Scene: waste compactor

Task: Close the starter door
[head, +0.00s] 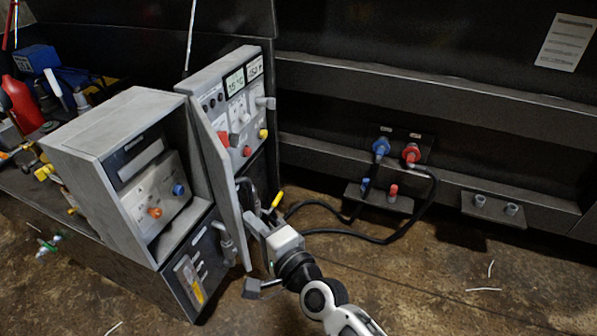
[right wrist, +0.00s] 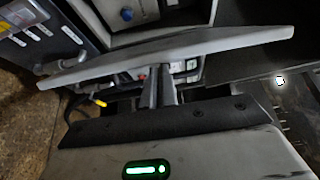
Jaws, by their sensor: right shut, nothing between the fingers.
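The starter door (head: 222,185) is a light grey flat panel. It stands open in the head view, seen nearly edge-on, at the right side of the grey starter box (head: 105,140). The box's front face, with orange and blue knobs, is uncovered. My right gripper (head: 254,225) is shut and empty, on the right side of the door near its lower free edge. In the right wrist view the door (right wrist: 215,41) crosses the picture as a tilted plate. The gripper's fingers (right wrist: 162,72) point at it and look very close; contact is unclear. My left gripper is out of view.
A control panel (head: 238,105) with displays and knobs stands behind the door. Black cables (head: 350,235) run from it to blue and red plugs (head: 395,150) on the dark wall. A red bottle (head: 22,103) and tools lie at far left. The floor at right is mostly clear.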

